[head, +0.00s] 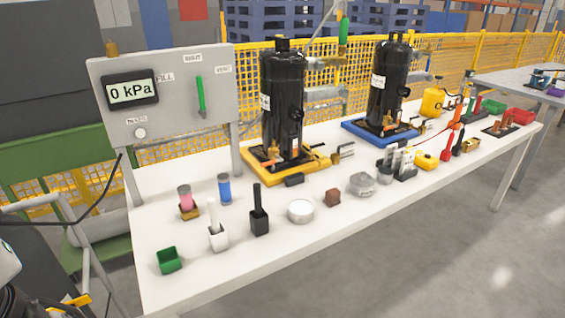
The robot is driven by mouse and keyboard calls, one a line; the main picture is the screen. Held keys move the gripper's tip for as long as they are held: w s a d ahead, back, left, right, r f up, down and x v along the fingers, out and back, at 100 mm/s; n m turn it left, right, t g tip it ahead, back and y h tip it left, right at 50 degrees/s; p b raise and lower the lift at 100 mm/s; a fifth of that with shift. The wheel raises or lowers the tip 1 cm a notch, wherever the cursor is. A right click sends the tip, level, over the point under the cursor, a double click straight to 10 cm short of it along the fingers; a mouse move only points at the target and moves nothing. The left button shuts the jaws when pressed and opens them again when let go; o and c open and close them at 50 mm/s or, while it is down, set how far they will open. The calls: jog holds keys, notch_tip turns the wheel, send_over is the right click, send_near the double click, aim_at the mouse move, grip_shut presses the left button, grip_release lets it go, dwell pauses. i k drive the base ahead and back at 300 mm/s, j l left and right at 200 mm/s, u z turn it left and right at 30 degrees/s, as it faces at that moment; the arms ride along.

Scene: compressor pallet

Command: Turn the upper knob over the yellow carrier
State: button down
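The yellow carrier (262,176) lies on the white table, with a tall black compressor (281,85) upright on it. A small dark round part (298,116) sticks out at the right side of this compressor, and it may be the upper knob. Its turn position is too small to tell. Lower down, a brass fitting (275,150) and an orange part (295,154) sit at the compressor's foot. A clamp-like metal part (344,153) is at the carrier's right end. My gripper is not in view.
A grey panel (180,70) with a "0 kPa" display (131,90) and green lever (200,96) stands left. A second compressor (388,85) stands on a blue carrier (357,131). Cups, blocks and tools line the table's front. The floor (440,250) at right is clear.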

aim_at(319, 65)
jog(key=i+l+u, duration=0.1)
jog(key=u, duration=0.3)
jog(key=l+u, duration=0.2)
jog(key=u, duration=0.15)
jog(key=i+l+u, duration=0.1)
jog(key=l+u, duration=0.15)
jog(key=u, duration=0.15)
jog(key=l+u, duration=0.45)
jog(key=l, duration=0.55)
jog(key=l+u, duration=0.1)
jog(key=l, duration=0.45)
jog(key=k+l+u, duration=0.1)
jog(key=l, duration=0.4)
jog(key=k+l+u, duration=0.1)
jog(key=l, duration=0.4)
jog(key=k+l+u, duration=0.1)
jog(key=l, duration=0.4)
jog(key=k+l, duration=0.1)
jog(key=l, duration=0.3)
jog(key=k+l, duration=0.1)
jog(key=l, duration=0.3)
jog(key=k+l, duration=0.1)
jog(key=l, duration=0.7)
jog(key=k+l, duration=0.15)
jog(key=l, duration=0.25)
